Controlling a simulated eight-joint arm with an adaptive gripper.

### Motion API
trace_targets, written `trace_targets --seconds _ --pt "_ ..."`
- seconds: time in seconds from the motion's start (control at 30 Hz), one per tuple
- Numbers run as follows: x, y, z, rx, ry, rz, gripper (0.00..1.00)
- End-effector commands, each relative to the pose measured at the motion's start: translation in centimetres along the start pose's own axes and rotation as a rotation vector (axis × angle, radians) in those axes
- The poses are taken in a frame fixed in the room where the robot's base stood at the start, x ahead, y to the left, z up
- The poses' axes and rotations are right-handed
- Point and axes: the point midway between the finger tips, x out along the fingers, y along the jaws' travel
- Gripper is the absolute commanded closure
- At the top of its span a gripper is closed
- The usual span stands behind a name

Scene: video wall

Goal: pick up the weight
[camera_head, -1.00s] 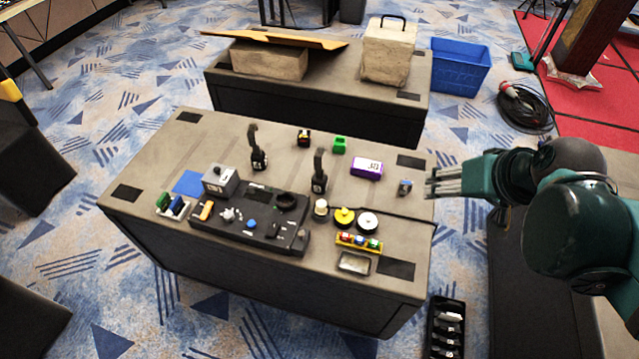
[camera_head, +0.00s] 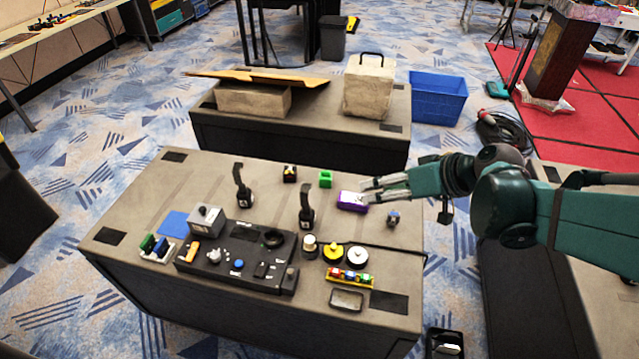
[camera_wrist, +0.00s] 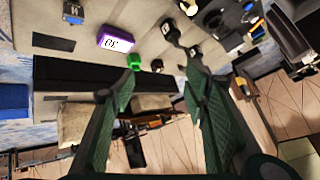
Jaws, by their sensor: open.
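No object is clearly marked as the weight. A purple block with a white numbered label (camera_head: 353,202) lies on the near table, right of centre; it also shows at the top of the wrist view (camera_wrist: 117,43). A pale block with a black handle (camera_head: 369,88) stands on the far table. My gripper (camera_head: 367,190) is open, and its fingertips overlap the purple block's right end in the head view. The height between them is unclear. In the wrist view the spread fingers (camera_wrist: 160,78) have nothing held between them, and the purple block lies beyond their tips.
A green block (camera_head: 326,179), a small blue-grey item (camera_head: 393,219) and two upright black-handled pieces (camera_head: 307,210) stand near the purple block. A black panel (camera_head: 237,262), yellow disc (camera_head: 333,254) and white disc (camera_head: 357,258) are nearer. A blue bin (camera_head: 438,98) is beyond.

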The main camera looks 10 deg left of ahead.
Motion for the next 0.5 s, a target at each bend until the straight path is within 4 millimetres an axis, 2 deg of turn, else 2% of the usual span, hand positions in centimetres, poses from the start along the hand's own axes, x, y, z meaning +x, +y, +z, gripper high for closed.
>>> trace_targets --seconds 0.5 --pt "6.3 -0.8 -2.9 -0.157 0.100 -0.209 0.55"
